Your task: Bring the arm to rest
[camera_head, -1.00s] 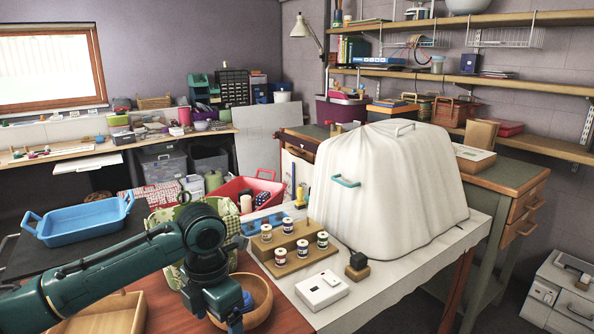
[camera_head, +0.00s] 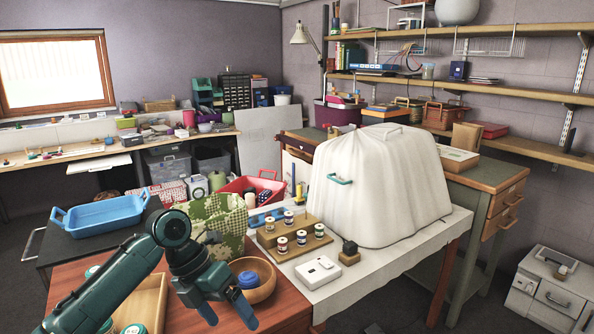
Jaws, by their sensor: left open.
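My left arm, dark teal, comes in from the lower left in the head view. Its gripper (camera_head: 229,316) points down over the front of the reddish-brown wooden table (camera_head: 285,316). The fingers are apart with nothing seen between them. A round wooden bowl (camera_head: 266,270) stands just behind and right of the gripper. A blue object (camera_head: 248,281) shows in the bowl, partly hidden by the gripper. My right gripper is not in view.
A wooden tray (camera_head: 151,297) with teal-lidded jars lies left, partly behind my arm. A green patterned cloth basket (camera_head: 228,222) stands behind. To the right are a spool rack (camera_head: 270,237), a white box (camera_head: 318,271) and a white-covered bulky shape (camera_head: 385,190).

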